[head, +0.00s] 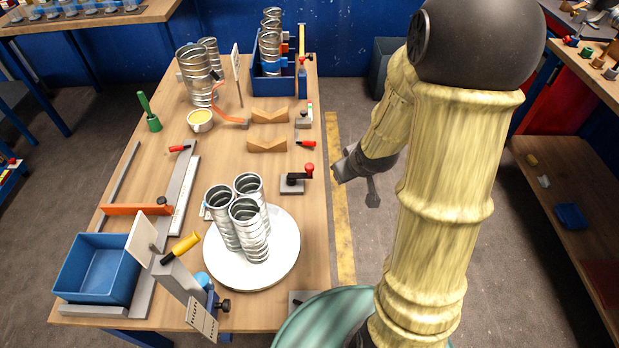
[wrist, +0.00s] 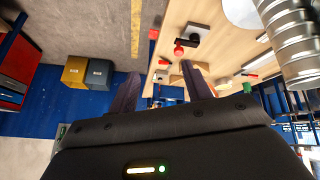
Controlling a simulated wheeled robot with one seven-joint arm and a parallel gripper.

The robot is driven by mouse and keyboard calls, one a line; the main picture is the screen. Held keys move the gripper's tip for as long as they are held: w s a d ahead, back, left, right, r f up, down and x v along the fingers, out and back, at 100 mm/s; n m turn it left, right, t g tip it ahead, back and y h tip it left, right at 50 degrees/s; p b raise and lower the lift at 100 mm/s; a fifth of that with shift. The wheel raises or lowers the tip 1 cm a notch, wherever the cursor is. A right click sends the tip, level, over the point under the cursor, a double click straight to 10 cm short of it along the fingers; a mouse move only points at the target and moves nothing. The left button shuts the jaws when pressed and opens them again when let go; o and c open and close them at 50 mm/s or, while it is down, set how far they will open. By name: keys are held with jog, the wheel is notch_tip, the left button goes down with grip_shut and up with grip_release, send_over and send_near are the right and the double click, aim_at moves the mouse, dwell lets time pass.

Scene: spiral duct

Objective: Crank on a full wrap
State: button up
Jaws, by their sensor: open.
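A small crank with a red knob (head: 309,169) on a dark arm stands on a grey block (head: 291,185) near the table's right edge. The red knob (wrist: 179,51) also shows in the wrist view, beyond my fingers. A round white plate (head: 285,265) bears three upright spiral metal ducts (head: 249,235), in front of the crank. In the wrist view one duct (wrist: 300,42) is close at the upper right. My gripper (head: 357,181) is open and empty, past the table's right edge, to the right of the crank and apart from it. Its open fingers show in the wrist view (wrist: 161,88).
A clamp stand with a yellow handle (head: 182,246) and a blue bin (head: 98,268) are at the front left. Wooden V-blocks (head: 267,146), a cup (head: 200,120) and more ducts (head: 194,70) lie farther back.

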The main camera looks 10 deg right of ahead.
aim_at(313, 170)
jog(key=w+d+f+n+t+y+b, duration=0.2)
jog(key=f+t+y+b, duration=0.2)
jog(key=f+b, duration=0.3)
jog(key=w+d+f+n+t+y+b, duration=0.1)
jog(key=f+t+y+b, duration=0.3)
jog(key=f, duration=0.8)
jog(key=w+y+b, duration=0.1)
jog(key=y+b, duration=0.1)
jog(key=b, duration=0.1)
jog(key=shift+w+d+n+t+b, duration=0.3)
jog(key=shift+d+n, duration=0.1)
jog(key=x, duration=1.7)
jog(key=shift+w+a, duration=0.15)
jog(key=shift+a, duration=0.1)
grip_shut()
